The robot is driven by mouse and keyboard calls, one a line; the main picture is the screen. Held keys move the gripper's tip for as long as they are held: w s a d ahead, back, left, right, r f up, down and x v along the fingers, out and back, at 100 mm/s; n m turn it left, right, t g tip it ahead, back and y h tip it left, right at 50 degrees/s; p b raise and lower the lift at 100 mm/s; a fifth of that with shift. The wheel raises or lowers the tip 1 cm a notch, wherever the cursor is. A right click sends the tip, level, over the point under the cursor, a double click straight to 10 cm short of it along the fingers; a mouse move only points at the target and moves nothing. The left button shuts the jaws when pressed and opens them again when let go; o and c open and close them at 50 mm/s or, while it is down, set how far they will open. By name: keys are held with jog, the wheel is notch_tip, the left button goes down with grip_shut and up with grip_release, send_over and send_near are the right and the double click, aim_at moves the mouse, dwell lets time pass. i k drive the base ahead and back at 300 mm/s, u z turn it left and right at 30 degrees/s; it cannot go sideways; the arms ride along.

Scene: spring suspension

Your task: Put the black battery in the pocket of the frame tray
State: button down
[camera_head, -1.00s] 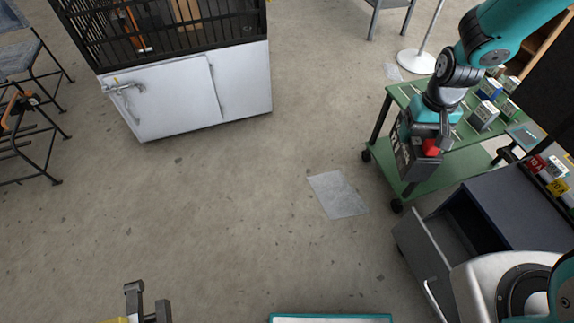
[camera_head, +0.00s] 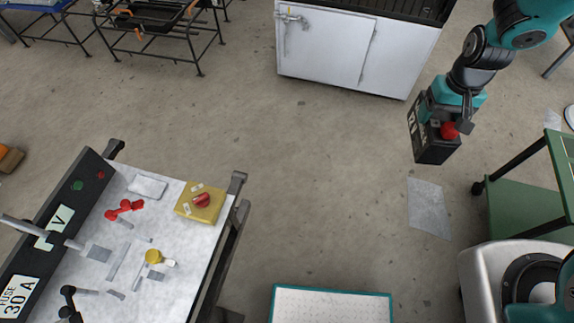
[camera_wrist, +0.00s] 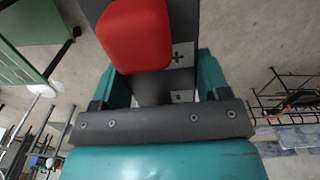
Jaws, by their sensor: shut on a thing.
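My gripper (camera_head: 449,108) is shut on the black battery (camera_head: 432,150), a dark block with a red terminal cap and pale lettering on its side. The battery hangs above the open floor at the upper right in the head view. In the wrist view, the battery's top (camera_wrist: 155,88) sits between my teal fingers, with plus and minus marks and the red cap showing. A black tray-like piece with orange handles (camera_head: 160,14) rests on a dark metal frame at the top left. I cannot tell for sure that it is the frame tray, and no pocket is discernible.
A white workbench (camera_head: 190,270) with a yellow switch box (camera_head: 200,203) and loose parts stands at the lower left. A white cabinet (camera_head: 335,50) stands at the back. A green cart (camera_head: 520,208) is at the right.

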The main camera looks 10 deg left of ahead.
aim_at(131, 267)
jog(key=u, duration=0.15)
jog(key=i, duration=1.25)
jog(key=u, duration=4.15)
